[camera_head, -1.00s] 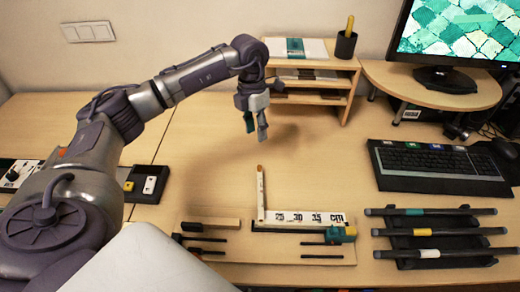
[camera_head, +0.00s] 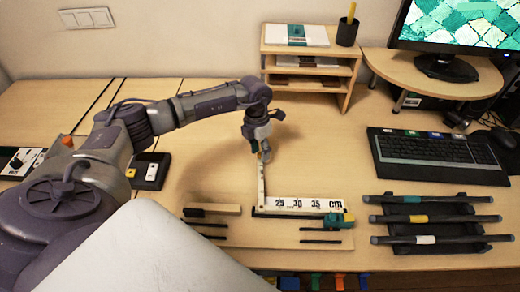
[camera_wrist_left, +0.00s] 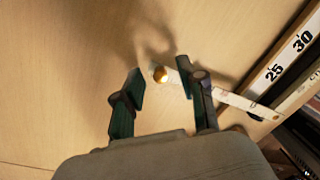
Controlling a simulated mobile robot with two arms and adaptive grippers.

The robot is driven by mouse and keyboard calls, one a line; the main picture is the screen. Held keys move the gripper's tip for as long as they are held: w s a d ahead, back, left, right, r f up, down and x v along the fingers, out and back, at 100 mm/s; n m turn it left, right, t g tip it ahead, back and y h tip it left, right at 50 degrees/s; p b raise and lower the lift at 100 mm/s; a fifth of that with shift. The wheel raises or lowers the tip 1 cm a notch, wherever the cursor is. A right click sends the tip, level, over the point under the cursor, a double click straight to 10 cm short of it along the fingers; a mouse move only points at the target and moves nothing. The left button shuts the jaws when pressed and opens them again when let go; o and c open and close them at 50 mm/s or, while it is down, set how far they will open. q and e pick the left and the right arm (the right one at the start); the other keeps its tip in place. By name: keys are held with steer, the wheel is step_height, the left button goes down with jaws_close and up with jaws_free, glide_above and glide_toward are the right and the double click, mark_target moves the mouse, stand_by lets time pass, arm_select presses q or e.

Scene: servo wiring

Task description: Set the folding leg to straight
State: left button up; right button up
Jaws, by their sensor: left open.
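The folding leg (camera_head: 262,186) is a thin pale strip with an orange-brown tip. It meets the left end of the ruler scale (camera_head: 297,204) at about a right angle in the head view. My left gripper (camera_head: 261,153) is at the far end of the leg, its fingers pointing down. The leg (camera_wrist_left: 236,100) runs from there to the ruler (camera_wrist_left: 285,62). I cannot tell whether a finger touches it. My right gripper is out of view.
The ruler is on a wooden board (camera_head: 270,238) with dark rods and a teal piece (camera_head: 334,220) at its right. A black rack (camera_head: 431,215) holds dark bars on the right. A keyboard (camera_head: 435,155) and wooden shelf (camera_head: 308,63) stand behind.

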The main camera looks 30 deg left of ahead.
arm_select(q)
steer(key=shift+f, duration=0.1)
jaws_close()
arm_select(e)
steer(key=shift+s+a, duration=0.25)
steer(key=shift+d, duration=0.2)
arm_select(q)
steer(key=shift+a, duration=0.1)
